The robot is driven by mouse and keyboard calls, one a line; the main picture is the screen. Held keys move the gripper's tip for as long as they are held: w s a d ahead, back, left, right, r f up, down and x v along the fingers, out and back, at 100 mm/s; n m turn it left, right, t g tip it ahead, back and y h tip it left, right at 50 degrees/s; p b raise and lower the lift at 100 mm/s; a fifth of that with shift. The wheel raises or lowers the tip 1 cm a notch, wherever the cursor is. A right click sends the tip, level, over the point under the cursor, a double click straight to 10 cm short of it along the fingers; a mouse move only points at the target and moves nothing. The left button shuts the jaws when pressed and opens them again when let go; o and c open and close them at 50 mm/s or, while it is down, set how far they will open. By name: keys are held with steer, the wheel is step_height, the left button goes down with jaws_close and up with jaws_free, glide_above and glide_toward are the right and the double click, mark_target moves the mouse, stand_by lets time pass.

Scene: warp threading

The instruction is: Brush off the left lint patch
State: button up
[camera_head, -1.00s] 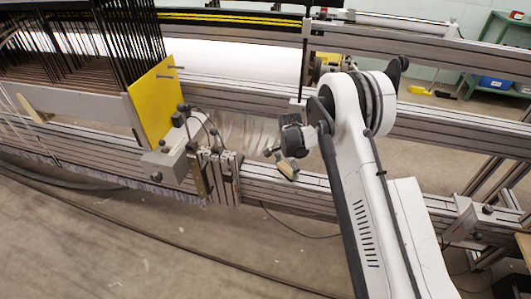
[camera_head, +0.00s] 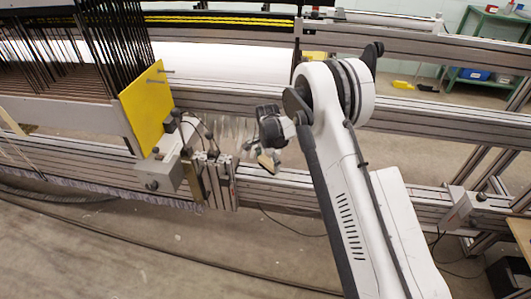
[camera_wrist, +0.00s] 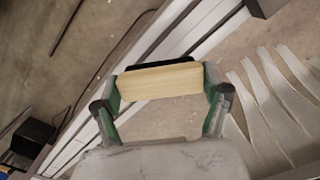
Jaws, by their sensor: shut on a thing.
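My gripper (camera_wrist: 162,92) is shut on a brush (camera_wrist: 160,82), with one green-sided finger at each end of its pale wooden block. A dark edge shows behind the block in the wrist view. In the head view the brush (camera_head: 266,162) hangs tilted below my wrist, over the grey front beam, right of the clamp block. I cannot tell whether it touches anything. Pale strands (camera_wrist: 275,100) lie to the right of the brush in the wrist view; they show faintly left of my gripper in the head view. I cannot make out the left lint patch in either view.
A yellow panel (camera_head: 146,108) and a grey clamp block (camera_head: 213,180) stand left of my gripper. Black heddle rods (camera_head: 75,45) fill the upper left. Aluminium rails (camera_head: 430,120) run behind my arm. The floor in front is mostly clear, with a cable.

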steer(key=shift+r+p, duration=0.75)
steer(key=shift+r, duration=1.85)
